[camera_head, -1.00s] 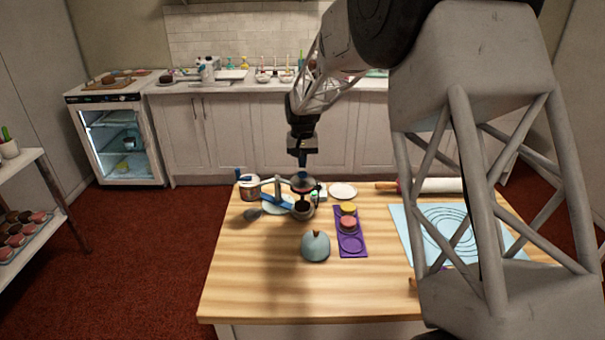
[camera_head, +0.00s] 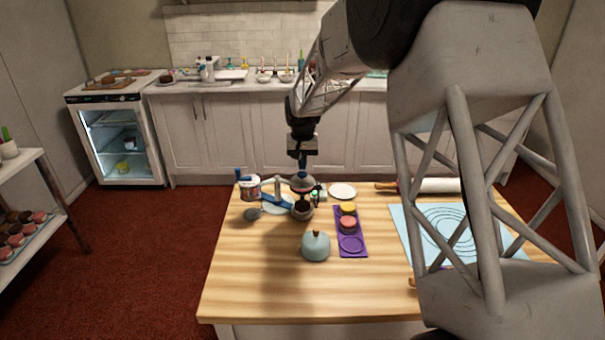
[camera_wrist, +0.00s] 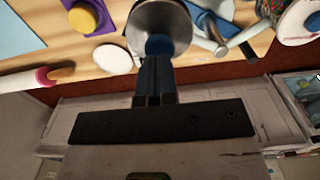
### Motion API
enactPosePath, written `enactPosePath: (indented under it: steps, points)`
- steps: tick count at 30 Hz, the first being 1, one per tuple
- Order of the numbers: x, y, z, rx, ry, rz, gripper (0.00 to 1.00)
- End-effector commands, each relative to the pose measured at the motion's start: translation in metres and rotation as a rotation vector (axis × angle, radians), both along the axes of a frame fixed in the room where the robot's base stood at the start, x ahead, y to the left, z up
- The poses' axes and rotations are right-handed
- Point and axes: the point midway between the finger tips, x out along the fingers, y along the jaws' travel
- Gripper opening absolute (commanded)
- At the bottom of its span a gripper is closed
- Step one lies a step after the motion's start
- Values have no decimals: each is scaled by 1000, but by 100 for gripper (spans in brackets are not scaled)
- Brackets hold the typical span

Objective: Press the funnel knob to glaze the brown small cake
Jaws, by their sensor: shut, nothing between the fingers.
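The grey metal funnel (camera_head: 302,186) hangs on its stand near the back left of the wooden table. It also shows at the top of the wrist view (camera_wrist: 160,15), with its blue knob (camera_wrist: 160,45). My gripper (camera_head: 302,163) is directly above the funnel, pointing down, with its fingers shut and empty. In the wrist view the fingertips (camera_wrist: 157,58) meet the blue knob in the picture; whether they press on it I cannot tell. The brown small cake (camera_head: 302,209) appears as a dark round shape under the funnel. Its top is partly hidden by the funnel.
A grey-blue dome (camera_head: 316,247) stands in front of the funnel. A pot (camera_head: 250,189) is left, a white plate (camera_head: 343,191) right. The table's front is clear.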

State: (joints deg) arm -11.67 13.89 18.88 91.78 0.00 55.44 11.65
Motion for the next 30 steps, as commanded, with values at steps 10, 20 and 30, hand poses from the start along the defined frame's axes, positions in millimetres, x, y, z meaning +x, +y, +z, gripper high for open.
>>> enactPosePath:
  steps: [10,20,30]
  points:
    - [0,0,-10,0,1,0,0]
    - [0,0,-19,0,0,0,0]
    - [0,0,-20,0,0,0,0]
